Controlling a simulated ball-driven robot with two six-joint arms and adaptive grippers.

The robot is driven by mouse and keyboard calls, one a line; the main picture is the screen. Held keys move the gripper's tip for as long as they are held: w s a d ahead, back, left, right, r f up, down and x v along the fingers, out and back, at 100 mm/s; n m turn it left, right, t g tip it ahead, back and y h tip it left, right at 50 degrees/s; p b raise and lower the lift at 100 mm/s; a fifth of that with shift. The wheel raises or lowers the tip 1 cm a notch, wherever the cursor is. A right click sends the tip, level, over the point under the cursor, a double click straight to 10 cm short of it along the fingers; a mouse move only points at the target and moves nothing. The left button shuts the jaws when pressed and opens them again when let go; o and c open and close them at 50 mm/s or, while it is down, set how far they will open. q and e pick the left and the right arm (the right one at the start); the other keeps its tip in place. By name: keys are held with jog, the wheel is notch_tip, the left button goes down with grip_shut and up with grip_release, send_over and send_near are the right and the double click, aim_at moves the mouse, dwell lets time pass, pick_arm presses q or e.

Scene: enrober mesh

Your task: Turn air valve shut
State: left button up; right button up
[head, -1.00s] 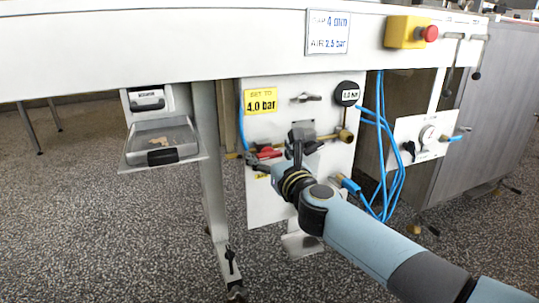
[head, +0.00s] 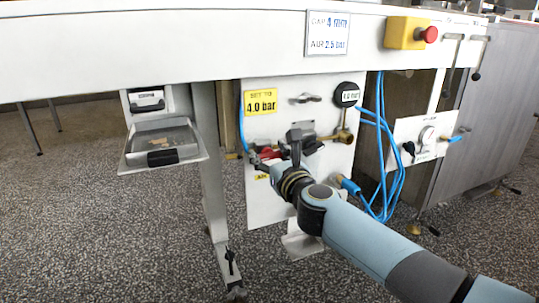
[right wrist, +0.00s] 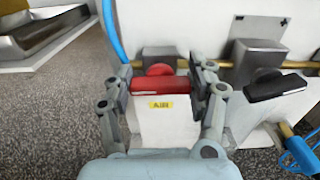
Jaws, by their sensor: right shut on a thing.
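The red air valve handle (right wrist: 158,86) lies level between my right gripper's fingers in the right wrist view, above a yellow AIR label (right wrist: 161,105). My right gripper (right wrist: 159,82) is shut on this handle, with one finger at each end. In the head view the red handle (head: 268,154) shows only partly, behind my right gripper (head: 266,163). The valve sits on a brass pipe on the white panel (head: 270,206). My left gripper is in neither view.
A black-handled valve (right wrist: 275,86) is close on the right. A round gauge (head: 347,94), a yellow set-to 4.0 bar sign (head: 261,101) and blue hoses (head: 384,150) are nearby. A tray (head: 190,164) hangs to the left. The floor is open at lower left.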

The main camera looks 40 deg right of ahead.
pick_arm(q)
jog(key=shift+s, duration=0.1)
pick_arm(e)
jog(key=shift+r+n+p, duration=0.1)
jog(key=shift+n+p, duration=0.45)
jog(key=shift+n, duration=1.05)
jog(key=shift+a+n+p, duration=0.1)
jog(key=shift+n+p, duration=0.3)
jog(key=n+p, duration=0.2)
jog(key=n, duration=0.3)
jog(key=n+p, duration=0.2)
jog(key=n, duration=0.3)
jog(key=shift+a+f+n, duration=0.15)
jog(key=shift+f+n, duration=0.05)
jog(key=shift+n, duration=0.2)
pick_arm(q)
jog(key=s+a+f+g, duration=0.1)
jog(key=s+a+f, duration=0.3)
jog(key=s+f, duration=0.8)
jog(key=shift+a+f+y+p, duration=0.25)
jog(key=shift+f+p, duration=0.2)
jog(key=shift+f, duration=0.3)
pick_arm(e)
jog(key=shift+f+n, duration=0.2)
jog(key=shift+n, duration=1.3)
jog(key=o, duration=1.2)
